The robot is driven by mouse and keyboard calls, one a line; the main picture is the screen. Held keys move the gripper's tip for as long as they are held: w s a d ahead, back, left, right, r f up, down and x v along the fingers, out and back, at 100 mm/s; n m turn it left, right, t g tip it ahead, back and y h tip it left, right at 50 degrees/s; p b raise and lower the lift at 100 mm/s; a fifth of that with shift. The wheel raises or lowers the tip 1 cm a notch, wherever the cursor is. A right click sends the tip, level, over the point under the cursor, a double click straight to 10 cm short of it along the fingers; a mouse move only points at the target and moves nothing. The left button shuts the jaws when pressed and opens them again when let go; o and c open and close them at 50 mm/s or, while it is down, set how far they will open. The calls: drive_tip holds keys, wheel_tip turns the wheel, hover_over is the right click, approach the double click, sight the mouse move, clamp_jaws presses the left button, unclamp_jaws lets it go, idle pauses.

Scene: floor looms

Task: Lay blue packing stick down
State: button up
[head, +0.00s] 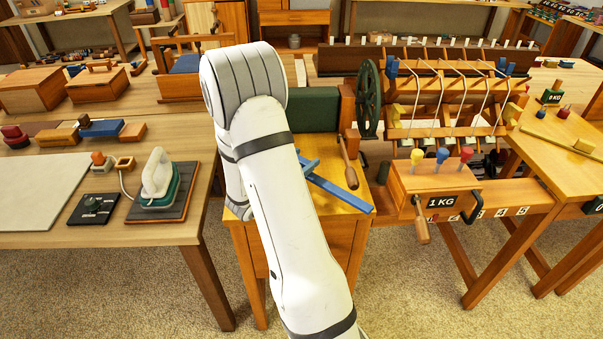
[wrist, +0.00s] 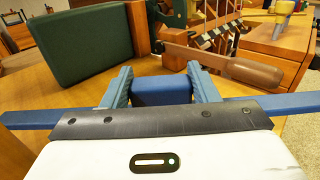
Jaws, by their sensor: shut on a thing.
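The blue packing stick (head: 342,192) is a long flat blue bar with a raised block at its middle. In the head view it lies at or just above the top of the small wooden stand (head: 318,158); I cannot tell if it touches. In the wrist view its ends stick out left (wrist: 45,118) and right (wrist: 265,104). My gripper (wrist: 162,88) is shut on its raised block (wrist: 162,92), one blue-grey finger on each side. In the head view my arm hides the gripper and the stick's left part.
A dark green padded block (wrist: 82,45) stands behind the stick. A wooden crank handle (head: 346,163) hangs close by the stick's right side. The loom (head: 440,95) stands right, with a 1 KG box (head: 435,188) in front. A table (head: 150,232) with an iron (head: 158,180) is left.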

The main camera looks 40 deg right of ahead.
drive_tip(key=shift+s+d+f, duration=0.1)
drive_tip(key=shift+f, duration=2.15)
drive_tip(key=shift+f, duration=0.1)
drive_tip(key=o, duration=0.6)
drive_tip(key=shift+f, duration=0.1)
drive_tip(key=o, duration=0.5)
